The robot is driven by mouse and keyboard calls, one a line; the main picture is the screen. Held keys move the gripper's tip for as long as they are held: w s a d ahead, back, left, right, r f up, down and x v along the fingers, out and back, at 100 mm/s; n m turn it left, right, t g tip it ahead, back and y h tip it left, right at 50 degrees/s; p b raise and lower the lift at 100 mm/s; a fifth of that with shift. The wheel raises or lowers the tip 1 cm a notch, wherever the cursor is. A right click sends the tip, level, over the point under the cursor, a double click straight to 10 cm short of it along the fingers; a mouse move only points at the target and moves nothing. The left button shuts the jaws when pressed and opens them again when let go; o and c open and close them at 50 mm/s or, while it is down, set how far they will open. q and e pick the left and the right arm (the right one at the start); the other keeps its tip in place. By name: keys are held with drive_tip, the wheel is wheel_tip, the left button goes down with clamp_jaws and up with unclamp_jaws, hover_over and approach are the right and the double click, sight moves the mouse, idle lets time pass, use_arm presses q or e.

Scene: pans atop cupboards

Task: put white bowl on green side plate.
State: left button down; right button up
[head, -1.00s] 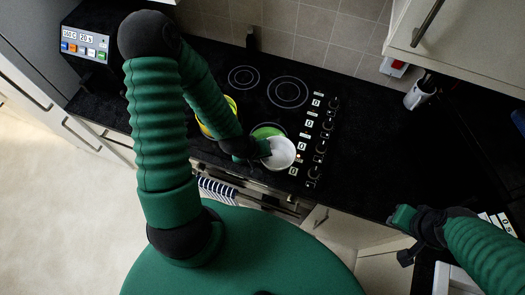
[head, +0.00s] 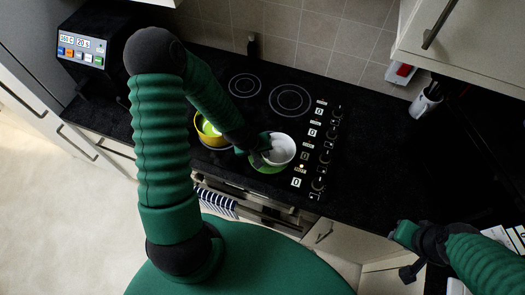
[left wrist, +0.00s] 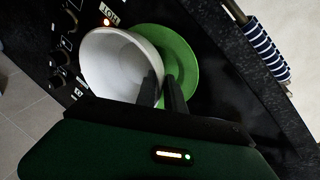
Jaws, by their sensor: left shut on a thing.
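The white bowl (head: 285,147) is over the right front of the hob in the head view, and it also shows in the left wrist view (left wrist: 110,60). My left gripper (head: 265,152) is shut on the bowl's rim; its dark fingers (left wrist: 162,92) show at the bowl's edge in the wrist view. The green side plate (head: 268,168) is partly hidden under the bowl and gripper; in the wrist view the plate (left wrist: 185,62) sticks out to the right of the bowl. I cannot tell whether they touch. My right gripper (head: 402,240) is low right, away from both.
A yellow pan (head: 200,120) stands left of the bowl, partly behind my left arm. The hob's knobs (head: 325,158) line its right side. A striped towel (head: 215,202) hangs at the front. The counter (head: 375,150) right of the hob is clear.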

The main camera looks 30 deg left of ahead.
use_arm(q)
drive_tip(key=shift+d+f, duration=0.15)
drive_tip(key=c, duration=1.4)
unclamp_jaws()
drive_tip(key=shift+d, duration=0.15)
drive_tip(key=shift+c, duration=0.2)
